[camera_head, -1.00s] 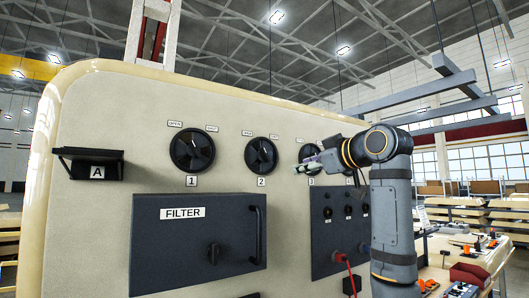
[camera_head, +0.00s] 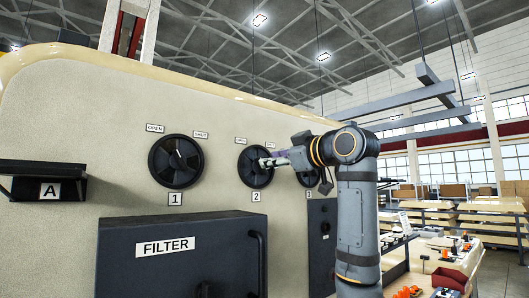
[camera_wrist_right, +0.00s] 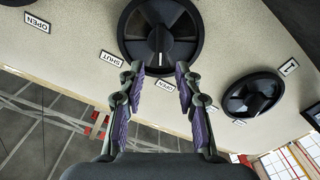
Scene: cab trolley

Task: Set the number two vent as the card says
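The number two vent (camera_head: 255,170) is a round black dial on the cream panel. The "2" label is below it and small labels are above it, partly hidden. My right gripper (camera_head: 265,162) is in front of this dial, reaching in from the right. No readable card shows. My left gripper is not in view.
Vent one (camera_head: 176,162) is left of vent two. Vent three (camera_head: 310,176) is partly behind my arm. A black shelf marked A (camera_head: 45,170) juts out at the left. The dark FILTER box (camera_head: 180,262) stands out below the dials. Work tables are at the right.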

